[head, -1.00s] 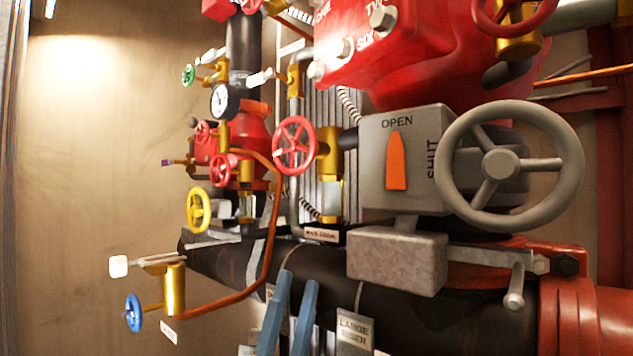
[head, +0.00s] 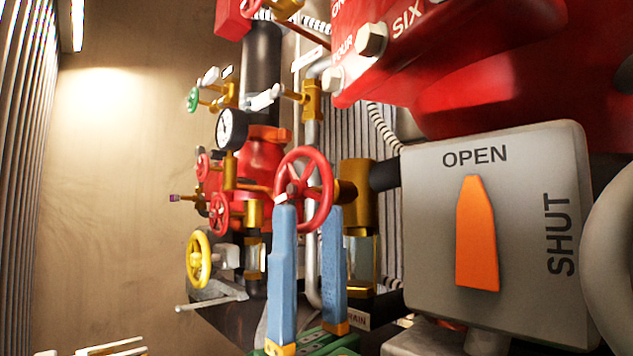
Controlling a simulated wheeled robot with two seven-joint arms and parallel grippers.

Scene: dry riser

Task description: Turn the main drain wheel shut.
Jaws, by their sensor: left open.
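The main drain wheel (head: 327,177) is a red spoked handwheel on a brass valve (head: 357,195), at the middle of the head view. A tag ending in "AIN" (head: 356,320) sits below it, partly covered. My left gripper (head: 308,208) is open, with its two blue fingers pointing up. Its fingertips overlap the lower part of the wheel in the picture, one toward each side. The left finger hides part of the lower left rim. I cannot tell whether either finger touches the wheel. My right gripper is not in view.
A grey box (head: 520,225) marked OPEN and SHUT, its orange pointer (head: 476,235) upright, stands close at right beside a grey handwheel (head: 612,265). A yellow wheel (head: 192,258), smaller red wheels (head: 219,213) and a gauge (head: 231,129) are at left. Open space lies far left.

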